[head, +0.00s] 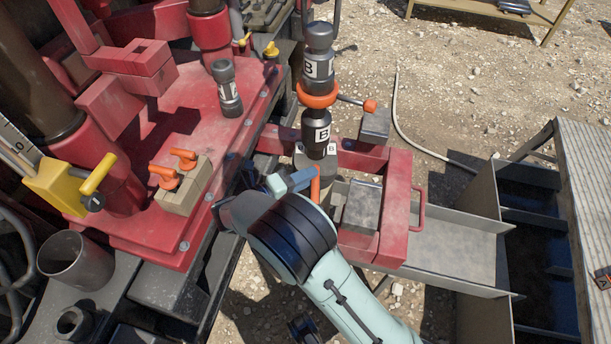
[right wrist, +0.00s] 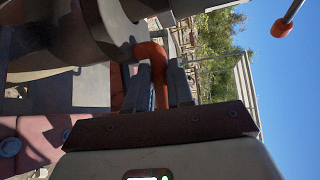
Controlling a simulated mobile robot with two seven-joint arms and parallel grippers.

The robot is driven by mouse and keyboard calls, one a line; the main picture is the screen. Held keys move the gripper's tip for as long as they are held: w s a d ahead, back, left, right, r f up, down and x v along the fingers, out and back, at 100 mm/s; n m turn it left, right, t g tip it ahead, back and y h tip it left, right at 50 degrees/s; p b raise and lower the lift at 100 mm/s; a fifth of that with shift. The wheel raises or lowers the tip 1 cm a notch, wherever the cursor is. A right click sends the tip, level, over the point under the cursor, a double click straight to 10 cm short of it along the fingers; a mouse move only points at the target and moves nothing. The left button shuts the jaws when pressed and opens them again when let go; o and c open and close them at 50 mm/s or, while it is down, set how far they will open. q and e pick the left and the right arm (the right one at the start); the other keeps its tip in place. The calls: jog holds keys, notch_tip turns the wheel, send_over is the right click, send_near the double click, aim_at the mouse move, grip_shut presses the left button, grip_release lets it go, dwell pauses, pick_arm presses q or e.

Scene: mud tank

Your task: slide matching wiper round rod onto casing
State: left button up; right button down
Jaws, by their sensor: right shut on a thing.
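The wiper (head: 309,160) is a grey block marked B with an orange handle, low on the rod. My right gripper (head: 292,182) is shut on that handle, which shows as an orange bent bar (right wrist: 152,52) between the fingers in the right wrist view. The rod (head: 317,118) is dark, upright and also marked B; it carries an orange ring (head: 318,101). The wiper lies against the rod's lower end, but I cannot tell whether it fully surrounds it. The casing below is hidden by the wiper and my arm. My left gripper is not in view.
A red frame (head: 395,205) stands just right of the rod. An orange-knobbed lever (head: 369,106) sticks out to the right above it. A red deck (head: 190,115) at left bears a dark fitting (head: 227,88) and a tan block (head: 183,195) with orange handles. Grey troughs lie at right.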

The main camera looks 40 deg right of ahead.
jog(key=shift+d, duration=0.1)
jog(key=c, duration=0.9)
grip_release()
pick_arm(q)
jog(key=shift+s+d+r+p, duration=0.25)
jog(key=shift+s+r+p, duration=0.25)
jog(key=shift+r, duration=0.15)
pick_arm(e)
jog(key=a, duration=0.4)
jog(key=a+r, duration=0.1)
jog(key=a, duration=0.4)
jog(key=a+r, duration=0.1)
jog(key=a, duration=0.3)
jog(key=shift+a, duration=0.15)
